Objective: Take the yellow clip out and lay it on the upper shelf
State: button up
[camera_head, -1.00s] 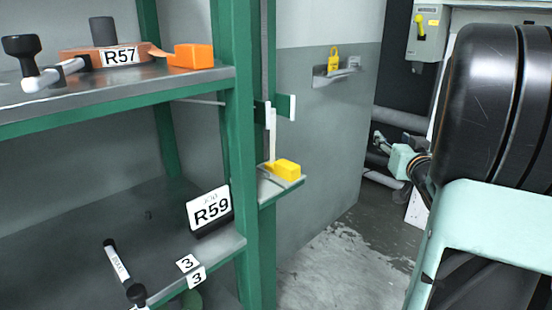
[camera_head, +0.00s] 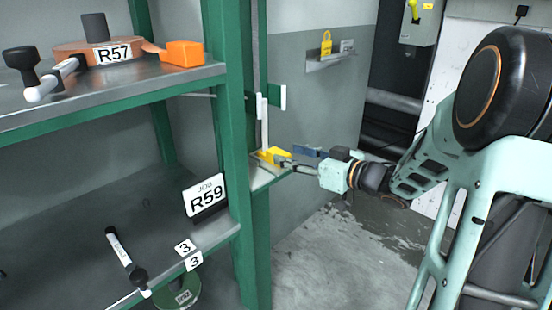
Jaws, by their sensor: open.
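The yellow clip (camera_head: 270,153) sits on a small side ledge (camera_head: 268,180) on the right of the green rack, beside an upright white piece (camera_head: 264,122). My gripper (camera_head: 290,158) reaches in from the right with its jaws open, and its fingertips are at the clip's right end. Whether they touch the clip or lie around it I cannot tell. The upper shelf (camera_head: 150,90) is at the upper left, a grey board with a green front edge.
The upper shelf carries an orange block (camera_head: 183,53), a copper-coloured reel with an R57 label (camera_head: 113,54) and a black-and-white handled tool (camera_head: 55,78). The lower shelf holds an R59 sign (camera_head: 206,195) and a marker-like rod (camera_head: 120,250). A green post (camera_head: 241,130) stands between shelves and ledge.

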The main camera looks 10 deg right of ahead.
aim_at(281, 154)
jog(key=b+x, duration=0.1)
jog(key=x, duration=0.4)
jog(key=shift+a+f, duration=0.1)
jog(key=shift+f, duration=0.1)
jog(key=c, duration=1.2)
